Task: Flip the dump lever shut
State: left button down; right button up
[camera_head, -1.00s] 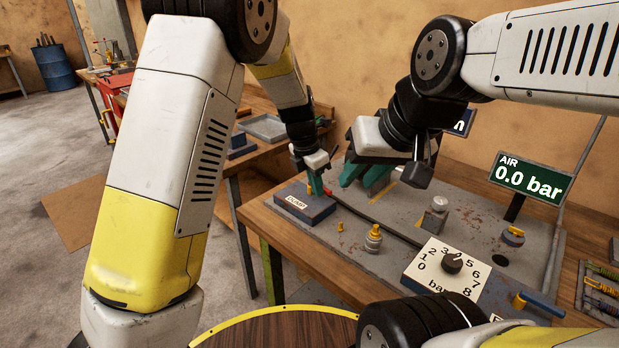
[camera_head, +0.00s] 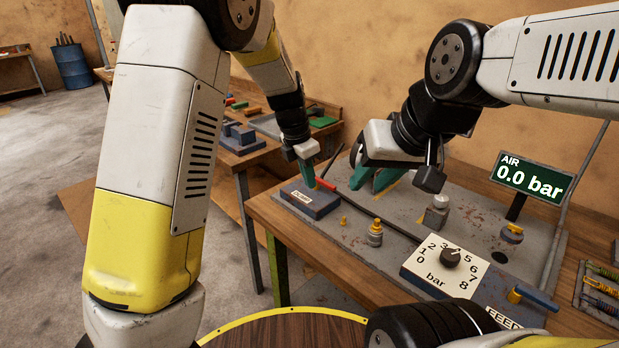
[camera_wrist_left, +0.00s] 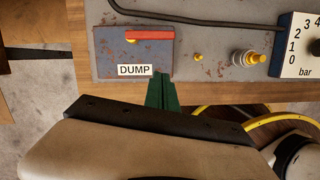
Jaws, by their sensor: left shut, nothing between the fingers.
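The dump valve is a blue-grey block (camera_head: 316,204) with a DUMP label, at the near left corner of the bench panel. Its red lever (camera_head: 326,184) sticks out at the block's far side. In the left wrist view the lever (camera_wrist_left: 150,35) lies crosswise near the block's far edge, above the label. My left gripper (camera_head: 310,182) is shut and empty, its green fingers above the block, left of the lever. In the left wrist view its fingers (camera_wrist_left: 162,92) are at the block's near right, apart from the lever. My right gripper (camera_head: 372,181) looks open, over the panel further right.
A brass fitting (camera_head: 375,233), a dial plate (camera_head: 436,271) marked in bar and a blue feed lever (camera_head: 537,302) are on the panel. The AIR display (camera_head: 533,179) reads 0.0 bar. A second bench (camera_head: 245,160) with parts stands behind on the left.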

pick_arm(q)
jog(key=v, duration=0.6)
jog(key=shift+s+r, duration=0.2)
jog(key=shift+r, duration=0.1)
jog(key=s+a+r+m+t+h, duration=0.2)
jog(key=s+a+r+m, duration=0.6)
jog(key=s+a+m, duration=0.25)
jog(key=s+a+m+t+y, duration=0.2)
jog(key=s+a+m, duration=0.6)
jog(key=s+m, duration=0.5)
jog(key=shift+a+r+t, duration=0.2)
jog(key=shift+r+t, duration=0.05)
jog(key=shift+t, duration=0.25)
jog(key=shift+m, duration=0.25)
